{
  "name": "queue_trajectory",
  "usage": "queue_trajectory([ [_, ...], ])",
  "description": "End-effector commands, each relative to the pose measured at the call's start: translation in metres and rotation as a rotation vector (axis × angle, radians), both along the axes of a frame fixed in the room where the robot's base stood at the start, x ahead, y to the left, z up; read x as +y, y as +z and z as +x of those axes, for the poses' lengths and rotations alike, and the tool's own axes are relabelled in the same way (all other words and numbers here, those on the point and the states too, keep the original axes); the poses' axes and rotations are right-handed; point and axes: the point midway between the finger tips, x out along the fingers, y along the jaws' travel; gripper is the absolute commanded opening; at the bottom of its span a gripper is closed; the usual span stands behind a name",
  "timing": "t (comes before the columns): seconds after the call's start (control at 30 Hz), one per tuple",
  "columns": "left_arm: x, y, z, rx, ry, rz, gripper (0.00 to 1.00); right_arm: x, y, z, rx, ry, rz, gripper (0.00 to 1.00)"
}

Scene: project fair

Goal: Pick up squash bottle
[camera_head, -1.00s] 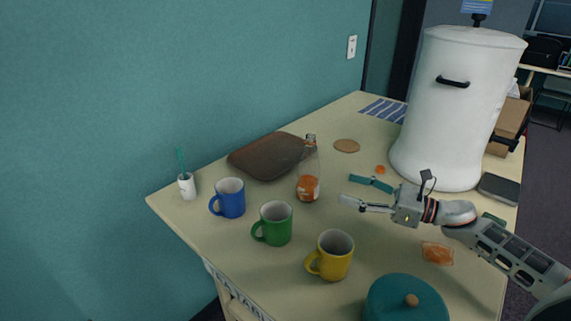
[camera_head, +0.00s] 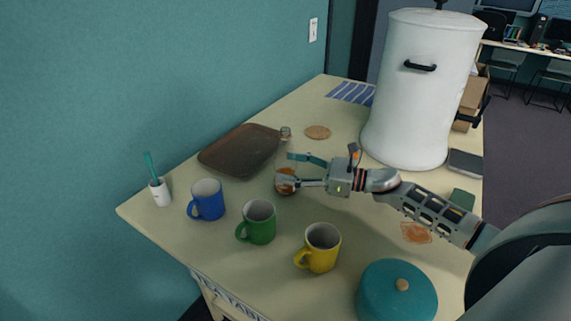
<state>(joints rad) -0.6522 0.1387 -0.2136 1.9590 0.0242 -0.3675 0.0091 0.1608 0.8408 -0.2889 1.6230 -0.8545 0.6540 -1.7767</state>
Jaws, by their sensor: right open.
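The squash bottle (camera_head: 285,188) is a clear bottle with orange liquid in its lower part. It stands upright on the table, right of the brown tray and behind the green mug. My right gripper (camera_head: 285,168) reaches in from the right with its fingers apart. The fingertips are at the bottle, one at its far side and one at its near side, overlapping its middle in the picture. I cannot tell whether they touch it. Part of the bottle's body is hidden by the fingers. My left gripper is not in view.
A blue mug (camera_head: 208,200), a green mug (camera_head: 258,223) and a yellow mug (camera_head: 319,248) stand along the front. A brown tray (camera_head: 238,150) lies behind. A teal pot (camera_head: 397,293) and a large white urn (camera_head: 420,90) stand to the right. A cork coaster (camera_head: 317,132) lies behind the gripper.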

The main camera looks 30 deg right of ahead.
Motion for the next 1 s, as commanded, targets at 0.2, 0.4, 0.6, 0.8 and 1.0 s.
queue_trajectory([
  [0.2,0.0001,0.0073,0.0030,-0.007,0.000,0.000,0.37,0.0101,0.0002,0.0099,0.000,0.000,0.000,0.63],
  [0.4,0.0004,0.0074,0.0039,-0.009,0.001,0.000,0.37,0.0101,-0.0007,0.0096,0.001,0.000,0.001,0.58],
  [0.6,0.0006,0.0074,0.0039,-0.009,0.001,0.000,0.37,0.0098,-0.0006,0.0095,0.001,0.000,0.001,0.17],
  [0.8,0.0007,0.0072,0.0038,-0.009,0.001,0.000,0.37,0.0098,0.0002,0.0097,-0.001,0.000,0.001,0.17],
  [1.0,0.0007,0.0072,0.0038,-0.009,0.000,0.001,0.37,0.0098,0.0019,0.0096,-0.001,0.000,0.001,0.17],
])
